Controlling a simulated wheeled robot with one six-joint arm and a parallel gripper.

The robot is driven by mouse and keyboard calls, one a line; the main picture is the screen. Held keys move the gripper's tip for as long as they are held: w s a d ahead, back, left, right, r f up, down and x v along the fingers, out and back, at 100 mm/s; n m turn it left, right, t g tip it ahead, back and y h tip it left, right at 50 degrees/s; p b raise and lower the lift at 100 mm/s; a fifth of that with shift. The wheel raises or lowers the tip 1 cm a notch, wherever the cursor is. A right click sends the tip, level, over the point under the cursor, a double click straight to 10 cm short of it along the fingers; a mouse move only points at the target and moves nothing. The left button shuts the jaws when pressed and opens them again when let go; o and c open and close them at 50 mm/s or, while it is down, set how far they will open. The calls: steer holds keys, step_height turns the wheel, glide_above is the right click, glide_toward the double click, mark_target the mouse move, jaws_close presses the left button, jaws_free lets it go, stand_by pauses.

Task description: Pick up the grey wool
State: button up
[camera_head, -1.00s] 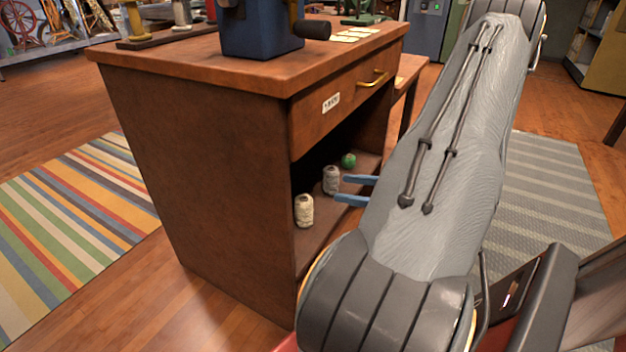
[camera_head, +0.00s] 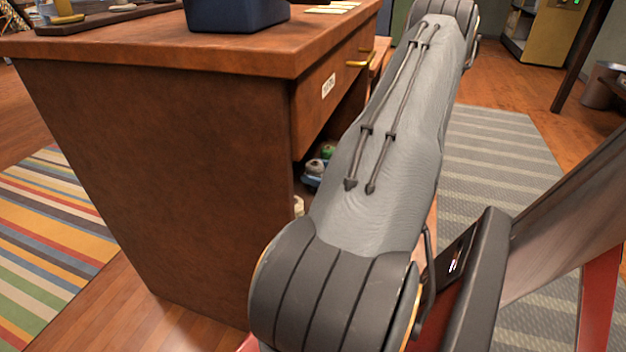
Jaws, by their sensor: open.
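The grey wool (camera_head: 315,166) stands on the open shelf under the drawer of the wooden cabinet (camera_head: 180,150). Only its upper part shows. My gripper (camera_head: 314,173) has its blue fingertips right at the grey wool, mostly hidden behind my arm. It is open, and the wool appears to be between or just beside the fingers; I cannot tell which. A green wool (camera_head: 328,152) stands just behind the grey one. A cream wool (camera_head: 298,205) is nearer, almost hidden by the cabinet edge and my arm.
The cabinet's side wall and the drawer above the shelf (camera_head: 330,95) close in the opening. A blue box-like object (camera_head: 236,14) sits on the cabinet top. A striped rug (camera_head: 45,240) lies left; a grey rug (camera_head: 500,160) lies on the floor to the right.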

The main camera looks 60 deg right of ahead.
steer(key=b+x, duration=0.2)
steer(key=x, duration=0.1)
steer(key=b+x, duration=0.1)
steer(key=shift+w+d+f, duration=0.25)
steer(key=shift+f, duration=0.15)
steer(key=shift+w+r, duration=0.1)
steer(key=shift+w, duration=0.3)
steer(key=c, duration=1.1)
